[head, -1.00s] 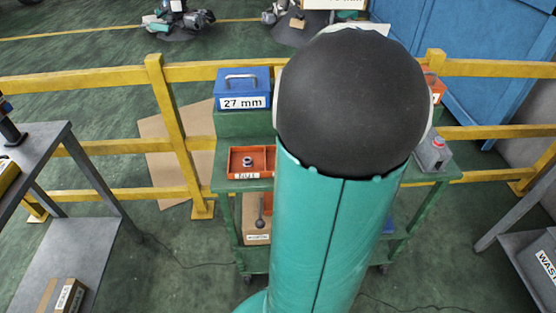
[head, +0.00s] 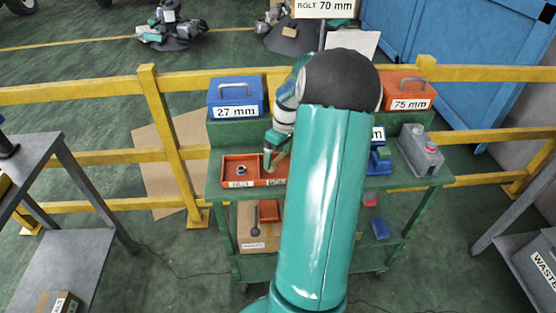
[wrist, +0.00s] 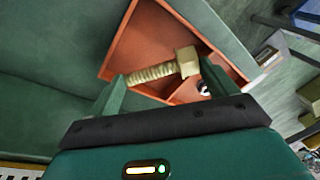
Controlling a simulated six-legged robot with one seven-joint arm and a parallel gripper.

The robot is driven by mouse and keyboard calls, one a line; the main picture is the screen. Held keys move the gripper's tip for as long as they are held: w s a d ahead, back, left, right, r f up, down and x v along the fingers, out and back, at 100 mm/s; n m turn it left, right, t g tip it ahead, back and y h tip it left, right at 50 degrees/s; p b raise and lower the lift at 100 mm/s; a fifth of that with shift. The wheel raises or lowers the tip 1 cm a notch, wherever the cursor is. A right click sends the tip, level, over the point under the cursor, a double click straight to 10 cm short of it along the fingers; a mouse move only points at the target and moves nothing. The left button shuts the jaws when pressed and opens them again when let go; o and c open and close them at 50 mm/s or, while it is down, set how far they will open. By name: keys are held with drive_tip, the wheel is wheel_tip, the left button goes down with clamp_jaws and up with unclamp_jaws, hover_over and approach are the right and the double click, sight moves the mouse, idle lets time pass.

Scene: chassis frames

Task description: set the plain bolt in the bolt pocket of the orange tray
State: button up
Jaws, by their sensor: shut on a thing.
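My gripper (head: 268,157) is over the right part of the orange tray (head: 236,183) in the head view. In the wrist view my gripper (wrist: 163,72) is shut on a tan bolt (wrist: 152,73). The bolt lies crosswise between the fingers, its threaded shank to the left and its blocky head at the right finger. Behind it is the larger, empty pocket of the orange tray (wrist: 143,38). Whether the bolt touches the tray is unclear. A metal nut (head: 241,170) sits in the tray's left pocket. The right pocket is partly hidden by my gripper in the head view.
The tray stands on a green cart (head: 214,190). A blue 27 mm case (head: 235,92), an orange 75 mm case (head: 408,92) and a grey container (head: 420,150) stand around it. A yellow railing (head: 110,80) runs behind. My arm hides the cart's middle.

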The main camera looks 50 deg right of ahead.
drive_tip(key=shift+f, duration=1.15)
drive_tip(key=shift+f, duration=0.15)
drive_tip(key=o, duration=0.9)
drive_tip(key=shift+o, duration=0.2)
